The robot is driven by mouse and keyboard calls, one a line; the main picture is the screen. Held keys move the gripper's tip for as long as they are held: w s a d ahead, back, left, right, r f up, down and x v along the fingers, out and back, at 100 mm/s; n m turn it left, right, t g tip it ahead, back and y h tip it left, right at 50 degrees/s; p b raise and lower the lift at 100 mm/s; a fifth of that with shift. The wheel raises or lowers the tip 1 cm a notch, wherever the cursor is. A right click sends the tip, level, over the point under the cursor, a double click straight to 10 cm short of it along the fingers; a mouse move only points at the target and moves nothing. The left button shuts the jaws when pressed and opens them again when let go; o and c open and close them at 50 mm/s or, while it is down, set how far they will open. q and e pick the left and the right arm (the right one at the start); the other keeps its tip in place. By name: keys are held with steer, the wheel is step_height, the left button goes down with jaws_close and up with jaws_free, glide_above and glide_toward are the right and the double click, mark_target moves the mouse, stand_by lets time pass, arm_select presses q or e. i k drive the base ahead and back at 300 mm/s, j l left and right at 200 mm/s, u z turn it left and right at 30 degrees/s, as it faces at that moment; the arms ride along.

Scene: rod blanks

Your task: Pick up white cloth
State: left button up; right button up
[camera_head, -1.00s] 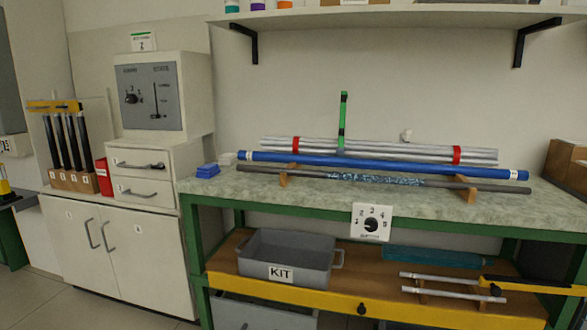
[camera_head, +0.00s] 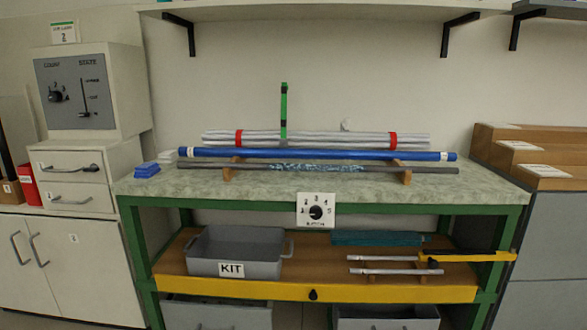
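A small white folded stack (camera_head: 168,157), which looks like the white cloth, lies at the left back of the bench top (camera_head: 450,188). It is just behind a blue folded stack (camera_head: 147,170), which hides part of its front. A small white lump (camera_head: 346,125) shows behind the grey rods; I cannot tell what it is. Neither of my grippers is in view.
A blue rod (camera_head: 320,155), a dark rod (camera_head: 220,165) and grey rods with red bands (camera_head: 320,138) lie across the bench. A KIT bin (camera_head: 230,268) sits on the lower shelf. Brown boxes (camera_head: 530,150) stand at right.

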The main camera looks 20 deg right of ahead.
mark_target(168, 157)
steer(key=i+j+z, duration=0.15)
steer(key=i+j, duration=0.5)
steer(key=i, duration=0.15)
